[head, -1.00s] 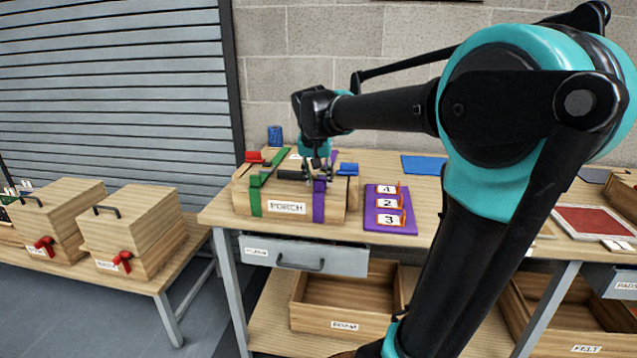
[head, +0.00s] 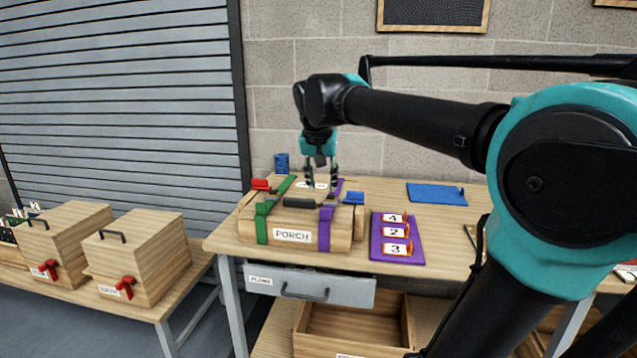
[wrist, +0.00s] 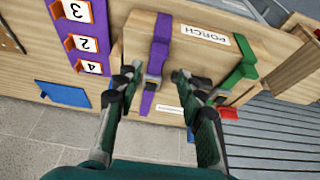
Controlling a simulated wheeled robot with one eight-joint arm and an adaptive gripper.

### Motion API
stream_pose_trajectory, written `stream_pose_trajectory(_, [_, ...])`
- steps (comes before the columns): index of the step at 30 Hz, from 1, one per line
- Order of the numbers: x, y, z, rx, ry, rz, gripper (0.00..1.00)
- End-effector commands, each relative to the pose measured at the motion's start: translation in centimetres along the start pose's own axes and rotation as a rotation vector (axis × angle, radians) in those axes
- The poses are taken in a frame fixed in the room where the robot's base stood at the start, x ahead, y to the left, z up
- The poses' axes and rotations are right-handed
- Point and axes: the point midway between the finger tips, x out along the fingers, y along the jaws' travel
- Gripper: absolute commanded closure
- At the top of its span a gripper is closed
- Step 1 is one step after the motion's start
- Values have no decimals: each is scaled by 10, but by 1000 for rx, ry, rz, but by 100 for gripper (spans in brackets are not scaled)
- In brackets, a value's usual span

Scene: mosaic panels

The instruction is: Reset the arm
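My gripper (head: 320,182) is above the back part of the wooden box labelled PORCH (head: 344,226), which stands on the workbench. In the wrist view my gripper (wrist: 156,78) has its fingers spread apart with nothing between them, and the box (wrist: 195,55) lies beyond them. A green strap (head: 262,222) and a purple strap (head: 326,228) run over the box. My gripper appears clear of the box lid.
A purple board with numbered tags (head: 407,256) lies right of the box. A blue mat (head: 436,194) lies farther back. Two wooden boxes with red latches stand on a lower bench at left, the nearer one (head: 145,250) closest. A drawer (head: 345,290) sits under the bench top.

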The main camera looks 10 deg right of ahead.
Motion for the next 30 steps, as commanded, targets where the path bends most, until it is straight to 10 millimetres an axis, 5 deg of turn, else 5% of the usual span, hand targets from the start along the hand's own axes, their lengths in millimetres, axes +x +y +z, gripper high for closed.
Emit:
stream_pose_trajectory(4, [24,10,13,-18,-6,-6,61])
stream_pose_trajectory(8, [72,31,43,-59,-17,-22,61])
stream_pose_trajectory(18, [193,101,174,-202,-29,-82,61])
stream_pose_trajectory(24, [228,128,242,-263,-24,-109,61])
stream_pose_trajectory(30, [237,136,267,-287,-20,-119,61])
